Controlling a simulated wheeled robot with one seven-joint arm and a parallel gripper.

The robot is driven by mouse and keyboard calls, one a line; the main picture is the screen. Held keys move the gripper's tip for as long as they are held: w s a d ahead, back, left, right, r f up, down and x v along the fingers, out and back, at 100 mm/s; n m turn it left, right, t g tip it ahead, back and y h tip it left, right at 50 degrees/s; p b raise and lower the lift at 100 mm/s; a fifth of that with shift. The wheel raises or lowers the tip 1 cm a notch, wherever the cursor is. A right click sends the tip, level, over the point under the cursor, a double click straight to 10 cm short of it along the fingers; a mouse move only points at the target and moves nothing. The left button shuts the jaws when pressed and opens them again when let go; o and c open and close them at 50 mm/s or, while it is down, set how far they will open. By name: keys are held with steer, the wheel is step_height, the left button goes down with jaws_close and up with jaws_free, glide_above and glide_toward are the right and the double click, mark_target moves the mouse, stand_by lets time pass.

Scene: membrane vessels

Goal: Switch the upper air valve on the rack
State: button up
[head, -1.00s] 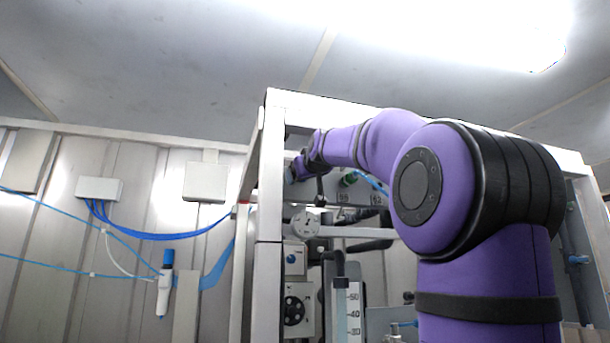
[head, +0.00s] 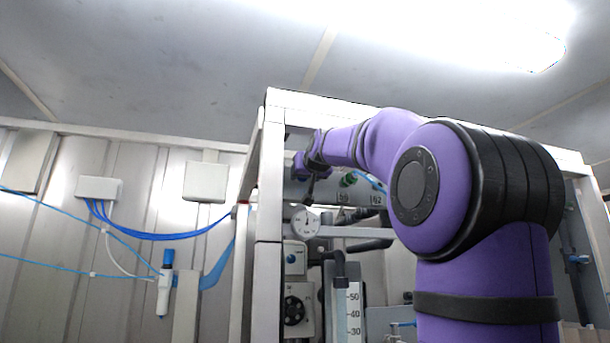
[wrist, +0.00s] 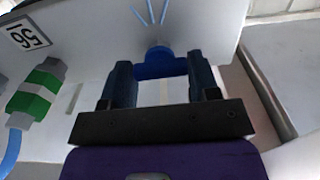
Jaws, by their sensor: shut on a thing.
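The upper air valve shows its blue handle (wrist: 160,67) in the wrist view, on a pale panel with thin light-blue lines above it. My gripper (wrist: 160,64) has one dark finger on each side of this handle and is shut on it. In the head view my gripper (head: 298,165) is at the upper left of the rack, just inside the frame. There the valve handle is hidden or too small to make out.
A green fitting (wrist: 38,92) with a blue hose sits beside the gripper, near an upside-down "56" label (wrist: 27,36). The white rack post (head: 270,180) stands close to the left of my wrist. A round gauge (head: 305,222) is below it.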

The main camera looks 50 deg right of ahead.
stand_by(0.3)
steer(key=o, duration=0.9)
steer(key=v, duration=1)
steer(key=shift+s+a+f, duration=0.1)
steer(key=shift+s+a, duration=0.15)
steer(key=shift+s, duration=0.05)
